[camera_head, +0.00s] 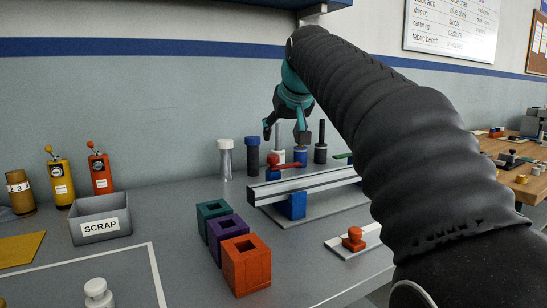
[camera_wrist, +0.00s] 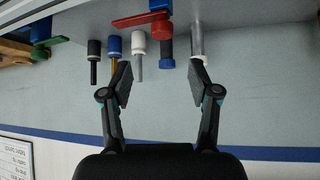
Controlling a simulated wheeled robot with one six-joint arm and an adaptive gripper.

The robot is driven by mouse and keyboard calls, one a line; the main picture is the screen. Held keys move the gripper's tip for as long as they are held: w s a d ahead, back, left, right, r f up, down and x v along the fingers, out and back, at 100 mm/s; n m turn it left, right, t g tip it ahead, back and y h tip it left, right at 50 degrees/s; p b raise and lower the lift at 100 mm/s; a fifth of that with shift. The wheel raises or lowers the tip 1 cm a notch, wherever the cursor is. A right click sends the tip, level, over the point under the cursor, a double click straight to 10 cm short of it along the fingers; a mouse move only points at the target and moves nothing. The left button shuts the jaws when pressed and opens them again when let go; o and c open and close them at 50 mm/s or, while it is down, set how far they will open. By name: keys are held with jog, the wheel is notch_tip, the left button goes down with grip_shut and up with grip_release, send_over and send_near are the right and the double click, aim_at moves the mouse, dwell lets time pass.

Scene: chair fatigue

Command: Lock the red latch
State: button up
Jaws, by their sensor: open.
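The red latch sits on a silver rail fixture in the head view. It has a round red knob (camera_head: 273,160) at its left and a flat red lever (camera_head: 292,165) reaching right along the rail. In the wrist view, which is upside down, the red lever (camera_wrist: 136,19) shows at the top beside the red knob (camera_wrist: 160,27).
Several upright posts stand behind the rail (camera_head: 325,182), including a clear one (camera_head: 225,160) and a blue one (camera_head: 252,157). Teal (camera_head: 211,211), purple (camera_head: 227,232) and orange (camera_head: 246,265) blocks stand in front. A grey SCRAP bin (camera_head: 100,208) is left.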

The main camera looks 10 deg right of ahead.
aim_at(273, 155)
jog(key=x, duration=1.1)
jog(key=shift+w+a+f+b, duration=0.25)
jog(key=shift+b, duration=0.05)
grip_shut()
